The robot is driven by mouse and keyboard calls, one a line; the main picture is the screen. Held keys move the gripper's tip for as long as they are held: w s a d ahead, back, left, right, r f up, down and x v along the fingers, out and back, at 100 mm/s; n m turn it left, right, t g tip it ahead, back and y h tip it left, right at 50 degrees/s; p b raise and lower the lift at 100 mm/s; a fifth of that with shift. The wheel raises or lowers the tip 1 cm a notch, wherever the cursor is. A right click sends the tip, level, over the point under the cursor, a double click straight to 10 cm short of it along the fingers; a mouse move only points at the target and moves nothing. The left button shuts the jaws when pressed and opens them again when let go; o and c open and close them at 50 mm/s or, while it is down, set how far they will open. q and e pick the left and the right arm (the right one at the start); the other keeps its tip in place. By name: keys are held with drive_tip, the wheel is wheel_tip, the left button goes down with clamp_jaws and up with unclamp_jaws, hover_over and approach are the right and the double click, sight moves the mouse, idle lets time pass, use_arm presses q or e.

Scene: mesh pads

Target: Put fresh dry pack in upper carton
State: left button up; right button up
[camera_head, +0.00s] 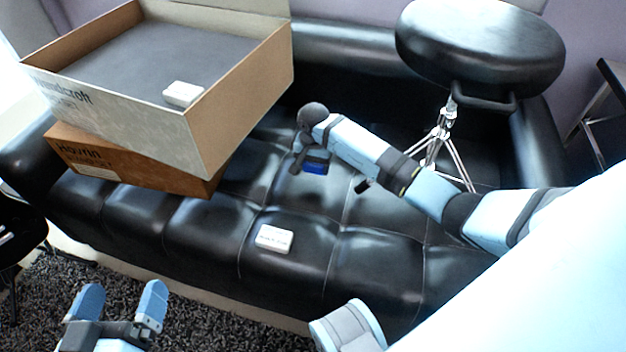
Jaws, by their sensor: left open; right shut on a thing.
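The upper carton (240,125) is an open tan box with a grey pad (150,55) inside. A small white pack (183,93) lies on that pad, near the front wall. Another white pack (274,238) with dark print lies flat on the black sofa seat; I cannot read its label. My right gripper (308,163) is over the seat, right of the carton, shut on a small blue and black thing (315,166). The gripper's fingers are small and hard to make out. My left gripper (118,305) is open and empty at the lower left, over the rug.
The upper carton rests askew on a brown lower carton (130,165) on the sofa (210,228). A black round stool (480,45) with metal legs stands at the back right. The seat around the white pack is clear. A dark rug (60,285) lies in front.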

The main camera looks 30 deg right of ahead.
sight(313, 182)
wheel_tip(313, 182, down, 5)
drive_tip(key=shift+r+b, duration=0.1)
drive_tip(key=shift+b, duration=0.85)
use_arm(q)
drive_tip(key=shift+w+a+m+t, duration=0.3)
drive_tip(key=shift+w+m, duration=0.15)
drive_tip(key=shift+m, duration=0.15)
drive_tip(key=shift+f, duration=0.1)
use_arm(e)
drive_tip(key=shift+f, duration=0.25)
drive_tip(key=o, duration=1)
drive_tip(key=shift+r, duration=0.1)
use_arm(q)
drive_tip(key=shift+w, duration=0.1)
